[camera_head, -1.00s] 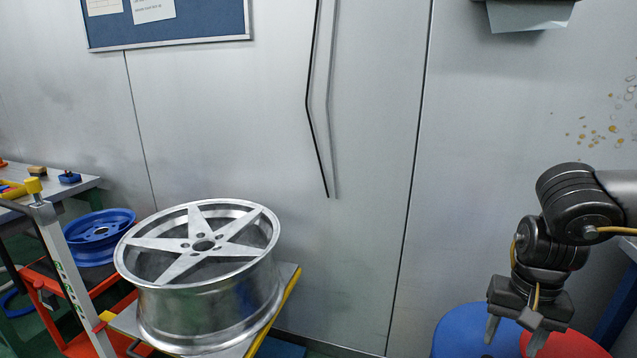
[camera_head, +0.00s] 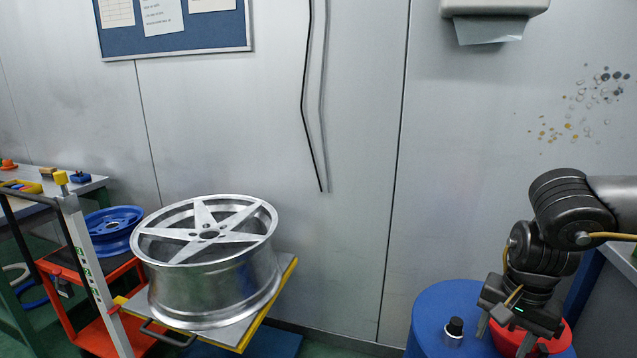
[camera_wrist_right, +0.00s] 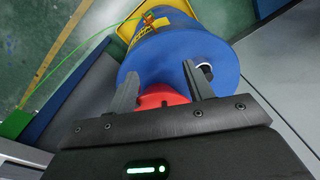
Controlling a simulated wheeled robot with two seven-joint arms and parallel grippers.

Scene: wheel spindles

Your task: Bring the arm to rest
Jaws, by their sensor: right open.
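My right arm enters from the right side of the head view. In the right wrist view the two fingers of the gripper (camera_wrist_right: 160,85) stand apart in front of the red bowl (camera_wrist_right: 162,97) and the blue drum (camera_wrist_right: 170,55). My left gripper is not in view.
A black knob-like object (camera_head: 455,327) stands on the drum beside the gripper. A silver five-spoke wheel (camera_head: 215,285) rests on a yellow-edged cart at left. A blue wheel (camera_head: 110,243) lies on a red cart behind it. The space between wheel and drum looks clear.

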